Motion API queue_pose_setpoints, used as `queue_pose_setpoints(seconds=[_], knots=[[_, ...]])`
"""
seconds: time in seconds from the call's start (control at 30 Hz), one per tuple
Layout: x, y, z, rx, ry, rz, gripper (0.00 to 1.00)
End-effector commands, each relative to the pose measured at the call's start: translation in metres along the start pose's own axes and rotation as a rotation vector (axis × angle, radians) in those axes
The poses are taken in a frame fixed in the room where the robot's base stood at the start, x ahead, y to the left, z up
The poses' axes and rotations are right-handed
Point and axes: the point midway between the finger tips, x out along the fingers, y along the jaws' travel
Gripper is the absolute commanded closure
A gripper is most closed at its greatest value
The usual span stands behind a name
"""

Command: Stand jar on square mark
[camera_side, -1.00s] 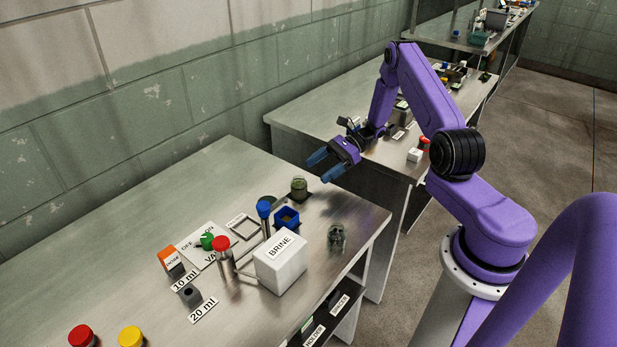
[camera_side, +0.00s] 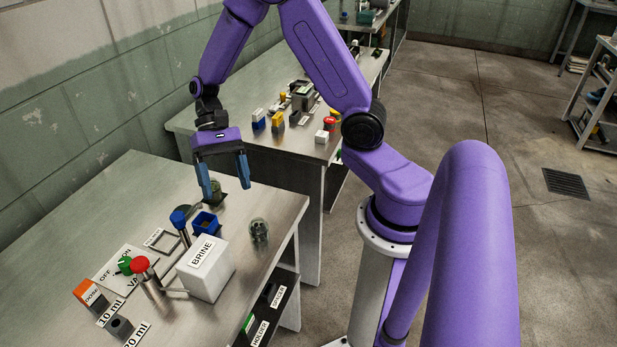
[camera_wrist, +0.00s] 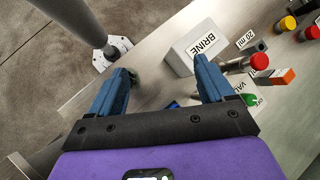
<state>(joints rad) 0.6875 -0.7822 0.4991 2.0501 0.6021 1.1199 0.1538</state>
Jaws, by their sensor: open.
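A jar with greenish contents (camera_side: 215,190) stands upright at the far end of the near bench, partly behind my fingers in the side view. A second, clear glass jar (camera_side: 259,230) stands near the bench's right edge. A square outline (camera_side: 164,242) with a small unreadable label lies left of the blue box. My gripper (camera_side: 226,190) points down, open and empty, its fingers at or above the greenish jar; I cannot tell the exact gap. In the wrist view my gripper (camera_wrist: 164,66) shows spread fingers, with a dark greenish glass item partly behind the left one.
The white BRINE box (camera_side: 206,268), blue open box (camera_side: 205,224) and blue-topped post (camera_side: 180,222) stand close by. A red-topped post (camera_side: 141,266) and valve panel (camera_side: 122,268) are nearer the front. The bench's left part is bare.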

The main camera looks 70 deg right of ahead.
Motion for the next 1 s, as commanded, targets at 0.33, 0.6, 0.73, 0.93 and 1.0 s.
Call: queue_pose_setpoints(seconds=[0.33, 0.6, 0.73, 0.93, 1.0], knots=[[0.021, 0.015, 0.102, -0.612, 0.14, 0.356, 0.19], [0.029, 0.045, 0.158, -1.108, 0.245, 0.557, 0.19], [0.03, 0.058, 0.174, -1.314, 0.286, 0.619, 0.19], [0.031, 0.069, 0.187, -1.492, 0.321, 0.663, 0.19], [0.031, 0.07, 0.188, -1.515, 0.326, 0.668, 0.19]])
